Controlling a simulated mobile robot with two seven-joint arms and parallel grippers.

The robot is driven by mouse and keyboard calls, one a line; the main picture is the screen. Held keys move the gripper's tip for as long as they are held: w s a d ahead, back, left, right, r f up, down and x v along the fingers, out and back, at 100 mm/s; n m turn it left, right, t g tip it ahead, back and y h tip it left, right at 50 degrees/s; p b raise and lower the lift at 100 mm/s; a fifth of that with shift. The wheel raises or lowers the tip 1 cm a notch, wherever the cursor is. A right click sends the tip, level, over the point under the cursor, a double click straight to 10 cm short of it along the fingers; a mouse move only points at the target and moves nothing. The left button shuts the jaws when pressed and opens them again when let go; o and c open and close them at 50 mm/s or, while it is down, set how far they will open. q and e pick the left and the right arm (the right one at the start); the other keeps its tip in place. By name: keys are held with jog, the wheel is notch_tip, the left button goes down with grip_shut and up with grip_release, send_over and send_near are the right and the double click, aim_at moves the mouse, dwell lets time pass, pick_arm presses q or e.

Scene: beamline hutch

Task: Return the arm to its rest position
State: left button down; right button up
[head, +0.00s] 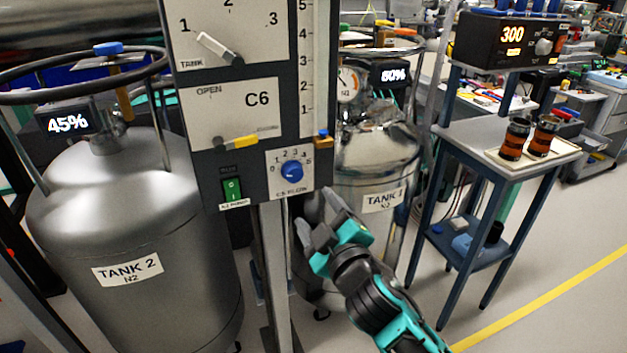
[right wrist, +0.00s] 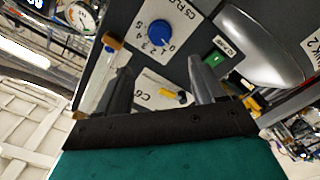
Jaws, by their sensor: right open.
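My right arm (head: 370,290) reaches in from the lower right of the head view. Its gripper (head: 318,218) is open and empty, just below the lower right corner of the control panel (head: 215,165). In the right wrist view the two fingers of the gripper (right wrist: 160,72) stand apart with nothing between them. The blue flow knob (head: 291,171) is just above the gripper in the head view; it also shows beyond the fingers in the right wrist view (right wrist: 158,34). The fingers look apart from the knob. My left gripper is not in view.
Tank 2 (head: 140,210) stands left of the panel and Tank 1 (head: 375,165) behind my right gripper. A green switch (head: 232,190) and yellow handle (head: 238,142) are on the panel. A blue-legged stand (head: 475,130) with two amber jars is right. Floor (head: 560,290) is clear lower right.

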jog(key=s+d+f+m+g+h+p, duration=0.1)
jog(key=s+d+f+m, duration=0.4)
jog(key=s+f, duration=0.5)
jog(key=s+d+f+m+g+h+p, duration=0.1)
jog(key=s+d+f+m+g+h, duration=0.1)
jog(key=s+d+f+m+g, duration=0.3)
jog(key=s+d+f, duration=0.4)
jog(key=s+f, duration=0.1)
jog(key=s, duration=0.2)
jog(key=shift+s+d+f+h+p, duration=0.2)
jog(key=shift+f+h+p, duration=0.1)
jog(key=shift+h+p, duration=0.1)
jog(key=shift+m, duration=0.3)
